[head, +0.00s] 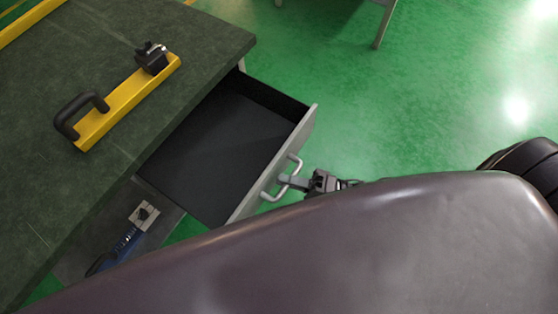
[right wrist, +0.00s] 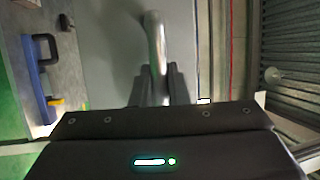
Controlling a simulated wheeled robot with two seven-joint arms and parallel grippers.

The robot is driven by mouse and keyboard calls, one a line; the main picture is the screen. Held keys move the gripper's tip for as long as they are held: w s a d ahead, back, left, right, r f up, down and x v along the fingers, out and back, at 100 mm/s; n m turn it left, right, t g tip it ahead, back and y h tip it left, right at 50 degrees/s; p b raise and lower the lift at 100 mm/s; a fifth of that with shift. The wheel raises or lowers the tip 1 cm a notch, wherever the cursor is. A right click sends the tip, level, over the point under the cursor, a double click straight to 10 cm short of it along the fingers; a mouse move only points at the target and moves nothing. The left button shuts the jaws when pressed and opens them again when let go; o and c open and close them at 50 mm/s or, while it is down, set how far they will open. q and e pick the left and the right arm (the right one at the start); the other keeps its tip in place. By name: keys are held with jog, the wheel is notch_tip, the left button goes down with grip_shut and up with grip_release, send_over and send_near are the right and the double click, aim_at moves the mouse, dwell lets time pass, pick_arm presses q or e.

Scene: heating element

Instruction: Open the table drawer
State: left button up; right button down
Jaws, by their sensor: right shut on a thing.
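The table drawer (head: 215,150) is pulled out from under the dark green table top (head: 70,185). Its inside is black and looks empty. Its pale front carries a silver bar handle (head: 270,184), which also shows in the right wrist view (right wrist: 154,40). My right gripper (head: 293,182) is shut on the handle; in the right wrist view its dark fingers (right wrist: 158,85) lie on both sides of the bar. My left gripper is not clearly visible in the head view.
A yellow bar with a black handle (head: 125,100) lies on the table top. A blue tool with a grey metal head (head: 143,214) is below the table edge, left of the drawer. Green floor (head: 440,75) is clear to the right of the drawer.

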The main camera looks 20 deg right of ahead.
dwell(0.3)
jog(key=c, duration=1.4)
grip_release()
jog(key=shift+s+d, duration=0.1)
jog(key=b+v, duration=0.1)
jog(key=v, duration=0.6)
jog(key=shift+s+d, duration=0.15)
jog(key=shift+d, duration=0.15)
jog(key=shift+f, duration=0.1)
